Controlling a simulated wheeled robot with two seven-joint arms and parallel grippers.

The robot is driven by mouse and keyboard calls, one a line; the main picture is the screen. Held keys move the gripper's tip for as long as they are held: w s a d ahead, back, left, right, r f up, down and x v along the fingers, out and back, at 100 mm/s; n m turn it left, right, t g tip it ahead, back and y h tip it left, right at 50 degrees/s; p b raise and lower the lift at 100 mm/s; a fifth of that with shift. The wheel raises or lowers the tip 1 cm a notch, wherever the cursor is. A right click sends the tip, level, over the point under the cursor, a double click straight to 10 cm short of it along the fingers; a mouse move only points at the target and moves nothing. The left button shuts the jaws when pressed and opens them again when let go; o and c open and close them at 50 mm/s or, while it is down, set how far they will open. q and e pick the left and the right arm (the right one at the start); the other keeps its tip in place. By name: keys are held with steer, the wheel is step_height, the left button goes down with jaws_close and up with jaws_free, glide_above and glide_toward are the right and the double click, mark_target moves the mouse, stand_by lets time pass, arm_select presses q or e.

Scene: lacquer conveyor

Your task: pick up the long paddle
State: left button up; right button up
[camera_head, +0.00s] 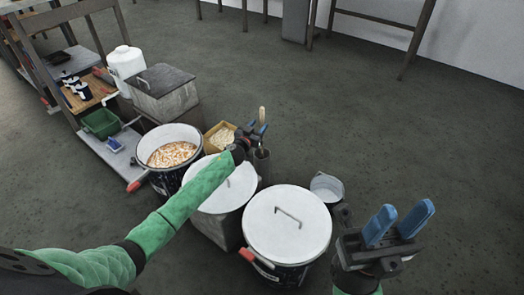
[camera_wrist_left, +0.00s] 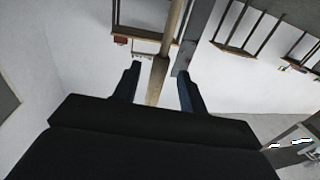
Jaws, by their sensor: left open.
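My left gripper (camera_head: 258,132) is at the upper part of the handle. In the left wrist view the handle (camera_wrist_left: 166,45) runs between the two open fingers of this gripper (camera_wrist_left: 160,80), with gaps visible on both sides. My right gripper (camera_head: 398,225) is at the lower right, its blue fingers apart, with nothing between them.
A cluttered bench (camera_head: 102,150) is left. Floor (camera_head: 400,130) is free right.

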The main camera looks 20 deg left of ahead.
mark_target(261, 123)
arm_select(q)
steer(key=shift+w+d+b, duration=0.2)
steer(key=shift+w, duration=0.7)
steer(key=shift+w+d+b, duration=0.15)
steer(key=shift+w+b, duration=0.05)
steer(key=shift+w, duration=0.65)
steer(key=shift+c, duration=0.4)
jaws_close()
